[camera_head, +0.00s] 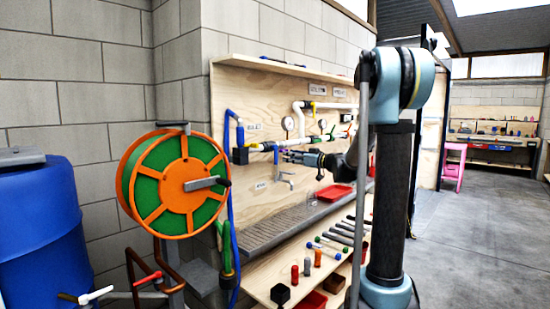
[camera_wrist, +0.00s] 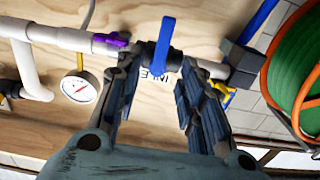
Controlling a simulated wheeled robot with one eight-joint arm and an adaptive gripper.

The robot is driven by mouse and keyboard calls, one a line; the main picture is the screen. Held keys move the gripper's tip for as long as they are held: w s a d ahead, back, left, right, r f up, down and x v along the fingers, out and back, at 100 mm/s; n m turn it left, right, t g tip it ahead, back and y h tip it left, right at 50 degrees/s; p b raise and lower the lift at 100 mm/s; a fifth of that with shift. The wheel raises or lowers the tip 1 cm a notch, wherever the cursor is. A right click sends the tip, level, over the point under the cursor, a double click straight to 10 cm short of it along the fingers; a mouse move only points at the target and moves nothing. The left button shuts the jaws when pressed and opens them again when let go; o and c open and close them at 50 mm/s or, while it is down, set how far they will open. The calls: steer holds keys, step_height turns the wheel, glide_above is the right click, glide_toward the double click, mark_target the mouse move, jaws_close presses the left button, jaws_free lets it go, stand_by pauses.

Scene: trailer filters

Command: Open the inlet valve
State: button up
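The inlet valve shows in the wrist view as a blue lever handle (camera_wrist: 164,45) on a dark body in the white pipe. The handle stands crosswise to the pipe. A label partly hidden behind it reads "INLE". My gripper (camera_wrist: 160,72) is open, with one finger on each side of the valve body. The fingertips reach close to the pipe; I cannot tell whether they touch it. Nothing is held.
The white pipe (camera_wrist: 65,37) carries a purple fitting (camera_wrist: 110,40) and a pressure gauge (camera_wrist: 80,88) left of the valve. A hose reel (camera_head: 178,180) stands left of the board. A tap (camera_head: 286,178) sits below the pipe. A shelf below holds tools; the floor at right is clear.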

mark_target(276, 154)
steer(key=x, duration=0.9)
steer(key=shift+w+a, duration=0.2)
steer(key=shift+a, duration=0.05)
jaws_close()
steer(key=shift+a, duration=0.25)
